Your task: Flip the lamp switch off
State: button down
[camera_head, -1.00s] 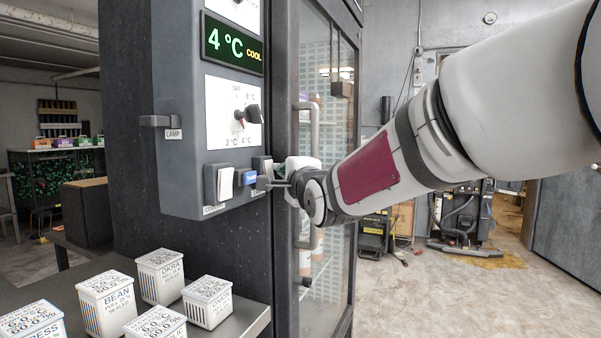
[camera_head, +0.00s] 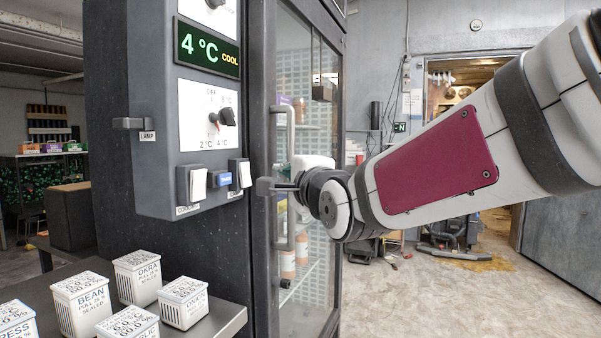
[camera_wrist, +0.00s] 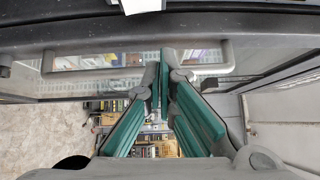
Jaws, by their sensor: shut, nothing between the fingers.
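A dark grey control panel (camera_head: 152,180) stands left of the glass door. A small tag reading LAMP (camera_head: 147,136) sits under a dark bracket-like lever (camera_head: 132,123) on the panel's left side.
A green 4 °C display (camera_head: 208,47) and a dial (camera_head: 222,118) are above the switches. A vertical door handle (camera_head: 281,180) is close behind my gripper. Several labelled boxes (camera_head: 137,277) stand on a shelf at lower left. Open floor (camera_head: 400,300) lies at right.

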jog(key=shift+v, duration=0.85)
jog(key=s+d+f+n+g+h, duration=0.6)
jog(key=s+d+f+n+g, duration=0.15)
jog(key=s+d+f, duration=0.95)
jog(key=s+d+f+n+g+h, duration=0.1)
jog(key=s+d+f+n+g, duration=0.25)
jog(key=s, duration=0.75)
jog(key=s+d+f+n+g+h, duration=0.15)
jog(key=s+d+f+g, duration=0.3)
jog(key=s, duration=0.75)
notch_tip(320, 180, up, 19)
jog(key=t+p, duration=0.3)
jog(key=p, duration=1.4)
jog(key=shift+w+n+y, duration=0.2)
jog(key=shift+n+y, duration=0.15)
jog(key=shift+n, duration=0.1)
